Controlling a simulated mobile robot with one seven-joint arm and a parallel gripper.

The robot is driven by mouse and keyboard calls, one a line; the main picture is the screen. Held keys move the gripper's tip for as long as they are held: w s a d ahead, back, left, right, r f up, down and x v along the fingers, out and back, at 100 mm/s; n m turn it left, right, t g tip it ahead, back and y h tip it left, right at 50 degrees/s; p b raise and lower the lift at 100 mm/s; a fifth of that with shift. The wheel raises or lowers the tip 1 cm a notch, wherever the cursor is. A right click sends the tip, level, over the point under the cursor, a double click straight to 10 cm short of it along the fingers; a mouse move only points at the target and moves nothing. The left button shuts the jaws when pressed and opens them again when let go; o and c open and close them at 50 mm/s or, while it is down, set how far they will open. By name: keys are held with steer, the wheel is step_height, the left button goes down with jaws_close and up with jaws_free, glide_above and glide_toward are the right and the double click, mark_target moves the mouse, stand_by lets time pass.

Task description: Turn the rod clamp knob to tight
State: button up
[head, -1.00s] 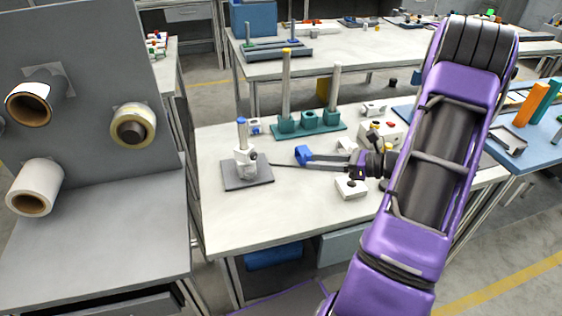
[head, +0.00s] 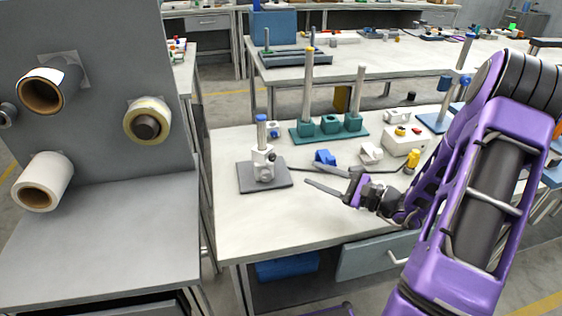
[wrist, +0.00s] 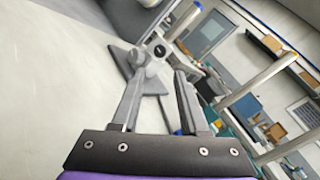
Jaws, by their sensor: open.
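The rod clamp (head: 262,165) is a pale block on an upright blue-topped rod (head: 261,130), set on a dark grey base plate (head: 250,184) at the left of the near bench. In the wrist view, a pale rounded knob (wrist: 138,57) shows on the clamp just beyond the left fingertip. Its exact setting cannot be read. My gripper (head: 300,176) is open and empty, to the right of the clamp with its fingers pointing towards it. In the wrist view my gripper (wrist: 158,72) has its fingers spread. Contact with the knob cannot be judged.
A teal base (head: 330,130) with two tall posts stands behind. A blue part (head: 325,157), a white part (head: 371,153) and a white box with buttons (head: 405,141) lie near my arm. The bench front (head: 265,225) is clear. A grey panel with film reels (head: 45,90) stands left.

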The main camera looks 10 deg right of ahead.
mark_target(274, 158)
steer(key=x, duration=1.1)
steer(key=shift+w+a+b, duration=0.15)
steer(key=shift+b, duration=0.2)
jaws_close()
